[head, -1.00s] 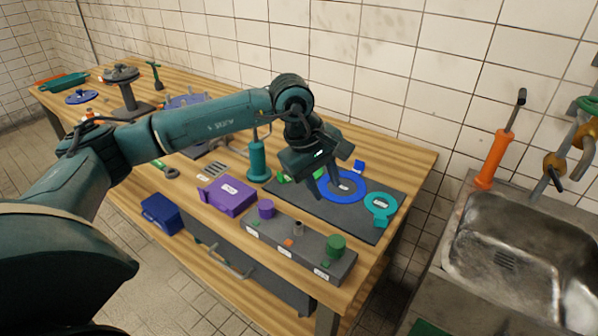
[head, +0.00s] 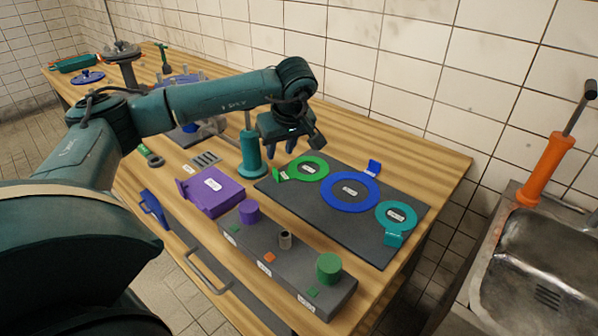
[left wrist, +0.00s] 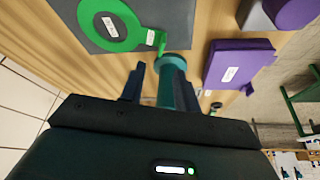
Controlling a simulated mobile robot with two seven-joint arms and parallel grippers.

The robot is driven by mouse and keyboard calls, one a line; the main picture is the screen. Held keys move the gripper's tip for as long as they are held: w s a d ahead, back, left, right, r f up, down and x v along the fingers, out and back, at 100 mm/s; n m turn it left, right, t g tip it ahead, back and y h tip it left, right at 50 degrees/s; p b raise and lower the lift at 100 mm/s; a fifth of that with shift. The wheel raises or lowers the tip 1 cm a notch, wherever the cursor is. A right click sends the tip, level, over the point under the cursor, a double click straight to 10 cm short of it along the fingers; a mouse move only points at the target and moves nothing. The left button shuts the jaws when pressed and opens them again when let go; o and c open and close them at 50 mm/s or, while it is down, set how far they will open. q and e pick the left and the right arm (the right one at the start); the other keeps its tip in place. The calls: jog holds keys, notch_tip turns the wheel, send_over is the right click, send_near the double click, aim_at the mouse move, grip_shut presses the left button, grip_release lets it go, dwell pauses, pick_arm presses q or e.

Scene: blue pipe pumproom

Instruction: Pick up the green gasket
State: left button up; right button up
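The green gasket (head: 321,162) is a flat ring with a small tab, lying on a dark grey mat (head: 345,217) at its far left, beside the blue ring. It also shows in the left wrist view (left wrist: 132,33), at the top left. My left gripper (head: 283,155) is above the table, just left of the gasket and close to the teal post. Its two fingers (left wrist: 160,82) are apart in the left wrist view, with the teal post seen between and beyond them. I cannot tell whether they touch the post. My right gripper is not in view.
A blue ring (head: 370,183) and a teal ring (head: 382,215) lie on the same mat. The teal post (head: 250,155) stands left of it. A purple box (head: 215,193) and a grey block (head: 285,262) with pegs are nearer. A sink is at the right.

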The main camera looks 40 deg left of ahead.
aim_at(275, 169)
pick_arm(q)
jog(key=x, duration=0.8)
jog(key=shift+s+f+p, duration=0.1)
jog(key=shift+p, duration=0.25)
grip_shut()
